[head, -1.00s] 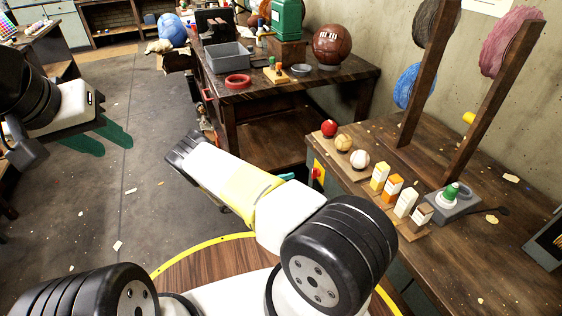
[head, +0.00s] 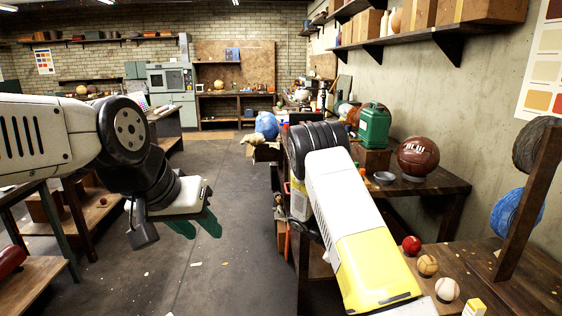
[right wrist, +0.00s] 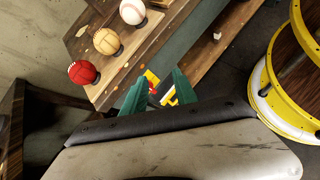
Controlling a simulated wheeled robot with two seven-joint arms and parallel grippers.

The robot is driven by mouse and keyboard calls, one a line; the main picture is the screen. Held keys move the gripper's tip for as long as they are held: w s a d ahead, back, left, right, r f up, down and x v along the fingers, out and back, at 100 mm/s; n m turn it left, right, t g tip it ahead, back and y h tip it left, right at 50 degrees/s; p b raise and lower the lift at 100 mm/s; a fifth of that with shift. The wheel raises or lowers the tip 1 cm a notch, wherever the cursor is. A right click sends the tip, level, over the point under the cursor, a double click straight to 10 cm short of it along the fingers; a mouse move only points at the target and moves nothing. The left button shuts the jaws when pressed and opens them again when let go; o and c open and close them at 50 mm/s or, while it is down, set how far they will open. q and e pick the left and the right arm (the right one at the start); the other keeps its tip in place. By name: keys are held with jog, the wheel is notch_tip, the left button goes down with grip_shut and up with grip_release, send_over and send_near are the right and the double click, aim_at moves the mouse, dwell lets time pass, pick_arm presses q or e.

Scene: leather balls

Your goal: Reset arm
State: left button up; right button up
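My left gripper (head: 198,226) shows at centre left in the head view, its green fingers spread apart with nothing between them. It hangs over the open floor. My right arm (head: 345,220) crosses the middle of the head view, and its gripper is not visible there. In the right wrist view my right gripper (right wrist: 158,90) has its two green fingers apart and holds nothing. A yellow and red switch shows beyond the fingers. A red ball (right wrist: 83,72), a tan ball (right wrist: 108,41) and a white ball (right wrist: 132,11) sit on the bench near it.
The right bench holds the same red (head: 411,245), tan (head: 427,265) and white (head: 447,289) balls. A brown leather ball (head: 418,156) and a green canister (head: 374,127) stand on the back bench.

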jog(key=s+a+r+m+t+y, duration=0.1)
jog(key=s+a+r+m+y, duration=0.15)
jog(key=r, duration=0.35)
jog(key=s+a+r+m+t+y, duration=0.1)
jog(key=s+r+y, duration=0.2)
jog(key=r, duration=0.4)
jog(key=s+a+r+m+t+y, duration=0.1)
jog(key=s+a+r+m+y, duration=0.15)
jog(key=r, duration=0.35)
jog(key=s+a+r+m+t+y, duration=0.3)
jog(key=s+a+r+t+y, duration=0.1)
jog(key=s+r, duration=0.7)
jog(key=s+a+t, duration=0.1)
jog(key=s+t, duration=0.1)
jog(key=s, duration=0.1)
jog(key=shift+r+m+t, duration=0.3)
jog(key=shift+r+t, duration=0.1)
jog(key=shift+s, duration=0.1)
